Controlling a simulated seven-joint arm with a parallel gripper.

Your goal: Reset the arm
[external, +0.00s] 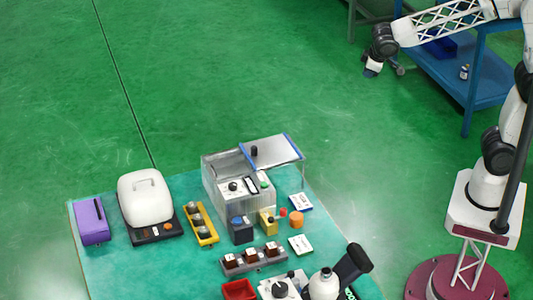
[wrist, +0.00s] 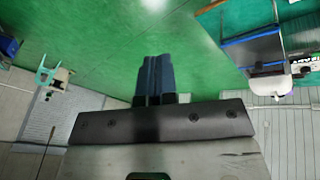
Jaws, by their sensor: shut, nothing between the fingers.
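My arm reaches from its base at the right edge across the top right of the external view. My gripper (external: 372,69) hangs at the arm's end, over the green floor and left of the blue cart, well away from the teal mat. In the wrist view the two dark fingers of my gripper (wrist: 155,62) lie side by side with no gap. They are shut and hold nothing, and only green floor shows beyond them.
The teal mat (external: 105,268) holds a clear box (external: 226,186) with a raised lid, a white-topped device (external: 146,198), a purple case (external: 91,221), a yellow rack (external: 201,224) and a red bin (external: 238,290). A blue cart (external: 478,82) stands close right of my gripper. Floor between is clear.

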